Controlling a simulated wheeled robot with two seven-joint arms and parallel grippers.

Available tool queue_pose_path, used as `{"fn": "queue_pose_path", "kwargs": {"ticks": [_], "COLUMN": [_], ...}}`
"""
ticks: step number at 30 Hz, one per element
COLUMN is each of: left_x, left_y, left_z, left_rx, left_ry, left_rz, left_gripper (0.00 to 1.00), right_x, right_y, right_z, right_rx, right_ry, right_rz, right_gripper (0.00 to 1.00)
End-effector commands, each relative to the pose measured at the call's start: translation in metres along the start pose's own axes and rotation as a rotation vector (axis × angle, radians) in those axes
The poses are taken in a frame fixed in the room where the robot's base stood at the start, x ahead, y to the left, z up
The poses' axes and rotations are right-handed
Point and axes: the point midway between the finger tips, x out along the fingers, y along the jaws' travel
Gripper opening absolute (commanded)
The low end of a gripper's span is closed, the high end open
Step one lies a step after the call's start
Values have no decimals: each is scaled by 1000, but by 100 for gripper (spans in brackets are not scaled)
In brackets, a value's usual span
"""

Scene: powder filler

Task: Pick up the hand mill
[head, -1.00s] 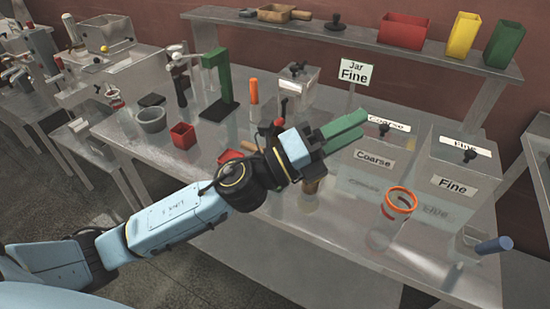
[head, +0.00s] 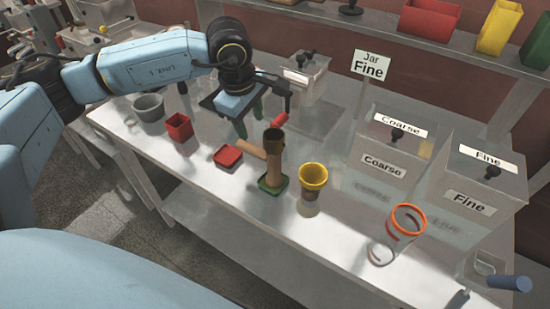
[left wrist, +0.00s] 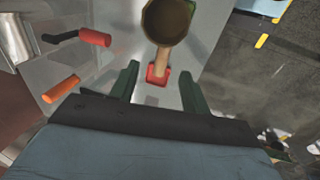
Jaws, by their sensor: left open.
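The hand mill seems to be the upright wooden cylinder (head: 272,165) with a dark brown cup-like top and a wooden handle sticking out to the left. It stands on a small green base (head: 272,186) on the table. In the left wrist view its round brown top (left wrist: 167,20) is at the upper edge, with the handle pointing toward my fingers. My left gripper (head: 248,120) is open and empty, fingers pointing down, behind and left of the mill and apart from it. Its green fingers also show in the left wrist view (left wrist: 158,75). My right gripper is not in view.
A yellow funnel (head: 313,176) stands close right of the mill. A red tray (head: 228,156), red box (head: 179,126) and grey bowl (head: 149,106) are left. A red-handled tool (head: 279,119) lies behind. A clear jar with orange rim (head: 409,217) and labelled bins (head: 383,167) are right.

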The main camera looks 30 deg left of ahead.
Motion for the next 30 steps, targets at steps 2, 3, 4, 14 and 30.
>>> {"fn": "queue_pose_path", "kwargs": {"ticks": [2,3,4,14,30], "left_x": [17,25,31,68,119], "left_y": [-2,-2,-2,-1,-1], "left_z": [0,1,1,2,1], "left_rx": [1,1,1,0,0], "left_ry": [0,-2,-2,-4,-5], "left_rz": [-7,-7,-7,-3,-1], "left_gripper": [47,47,47,47,47], "right_x": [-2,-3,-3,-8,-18], "right_y": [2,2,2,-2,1], "right_z": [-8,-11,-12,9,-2], "right_rx": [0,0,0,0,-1], "right_ry": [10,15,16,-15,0], "right_rz": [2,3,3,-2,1], "right_gripper": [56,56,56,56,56]}}
